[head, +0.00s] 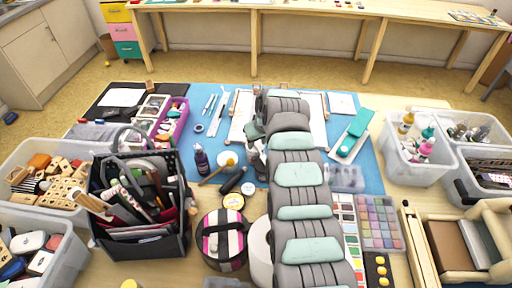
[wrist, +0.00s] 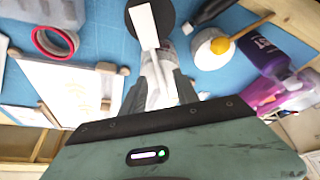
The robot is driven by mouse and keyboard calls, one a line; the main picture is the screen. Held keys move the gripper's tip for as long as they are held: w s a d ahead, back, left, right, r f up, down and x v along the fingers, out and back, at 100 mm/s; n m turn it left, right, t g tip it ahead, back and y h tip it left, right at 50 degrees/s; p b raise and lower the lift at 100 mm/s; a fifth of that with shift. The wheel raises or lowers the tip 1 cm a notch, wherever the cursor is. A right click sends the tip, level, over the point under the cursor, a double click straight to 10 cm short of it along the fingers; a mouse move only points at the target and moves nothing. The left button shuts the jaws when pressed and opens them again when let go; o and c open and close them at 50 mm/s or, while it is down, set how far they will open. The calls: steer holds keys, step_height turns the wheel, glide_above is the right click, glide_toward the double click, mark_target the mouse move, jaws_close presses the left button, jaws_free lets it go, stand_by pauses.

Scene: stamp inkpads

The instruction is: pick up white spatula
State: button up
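A flat white strip, apparently the white spatula (wrist: 145,25), shows at the top of the wrist view, in front of a dark round thing. It runs in line with my fingers. My gripper (wrist: 158,75) points down over the blue mat, with a pale, partly see-through shape between its fingers. I cannot tell whether the fingers are closed on the strip. In the head view my gripper (head: 257,150) is over the middle of the mat, and my arm hides much of what is beneath it. Slim white and blue tools (head: 222,98) lie left of my gripper there.
A purple bottle (head: 201,160) and a white bowl (head: 228,160) with a wooden-handled tool stand left of my gripper. A black tool bin (head: 140,240) is further left. A teal-and-white device (head: 352,138) and clear bins (head: 412,165) are to the right. The mat is crowded.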

steer(key=shift+f, duration=0.25)
steer(key=shift+c, duration=0.6)
jaws_close()
